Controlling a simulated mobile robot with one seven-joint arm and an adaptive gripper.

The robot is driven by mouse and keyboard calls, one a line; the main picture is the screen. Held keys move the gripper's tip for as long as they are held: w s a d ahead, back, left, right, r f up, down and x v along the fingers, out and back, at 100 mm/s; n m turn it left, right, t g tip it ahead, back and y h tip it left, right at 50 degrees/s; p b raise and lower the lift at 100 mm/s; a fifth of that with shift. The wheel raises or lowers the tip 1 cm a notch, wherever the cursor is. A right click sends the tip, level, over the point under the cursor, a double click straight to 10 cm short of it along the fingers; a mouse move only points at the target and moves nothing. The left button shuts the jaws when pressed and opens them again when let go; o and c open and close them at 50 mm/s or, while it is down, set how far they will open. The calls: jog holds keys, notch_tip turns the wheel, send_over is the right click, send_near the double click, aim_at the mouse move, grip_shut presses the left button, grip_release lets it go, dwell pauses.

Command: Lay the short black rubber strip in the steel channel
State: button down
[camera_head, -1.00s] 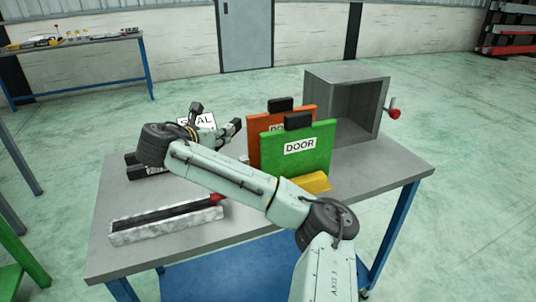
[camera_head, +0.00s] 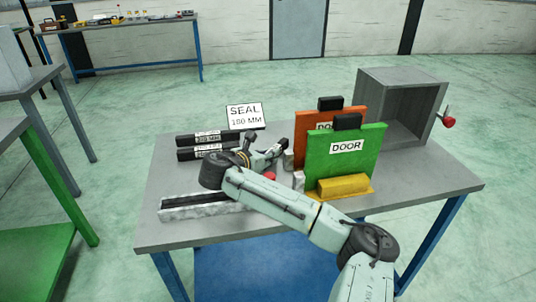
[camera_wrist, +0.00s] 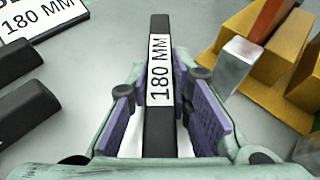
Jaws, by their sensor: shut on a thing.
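My gripper (camera_wrist: 160,115) is shut on the short black rubber strip (camera_wrist: 160,30), which carries a white label reading 180 MM. The strip stands lengthwise between the purple finger pads in the wrist view. In the head view my gripper (camera_head: 272,155) is over the table, between the longer black strips and the orange door; the strip in it is hard to make out there. The steel channel (camera_head: 180,214) lies along the table's front left, pale-sided with a dark inside. My arm covers its right end, near a red tip (camera_head: 270,176).
Two longer labelled black strips (camera_head: 192,154) lie at the back left, before a SEAL 180 MM sign (camera_head: 245,117). A green door (camera_head: 345,165) and orange door (camera_head: 308,150) stand right of my gripper, with a yellow block (camera_head: 343,187). A grey open box (camera_head: 405,105) stands behind.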

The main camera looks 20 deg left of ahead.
jog(key=shift+f, duration=0.1)
jog(key=c, duration=1.4)
grip_release()
jog(key=shift+c, duration=0.2)
jog(key=shift+s, duration=0.15)
jog(key=b+v, duration=0.2)
jog(key=v, duration=0.4)
jog(key=shift+s+a+b, duration=0.15)
jog(key=shift+s+b, duration=0.15)
jog(key=shift+b, duration=0.1)
jog(key=shift+s+a+r+p, duration=0.1)
jog(key=shift+s+r+p, duration=0.15)
jog(key=shift+r+p, duration=0.2)
jog(key=shift+s+a+r+p, duration=0.1)
jog(key=shift+s+r+p, duration=0.1)
jog(key=shift+r+p, duration=0.3)
jog(key=shift+s+d+r+p, duration=0.1)
jog(key=shift+s+r+p, duration=0.25)
jog(key=shift+s+p, duration=0.3)
jog(key=shift+s+f+b, duration=0.15)
jog(key=shift+s+b, duration=0.3)
jog(key=shift+s+a, duration=0.25)
jog(key=shift+s, duration=0.45)
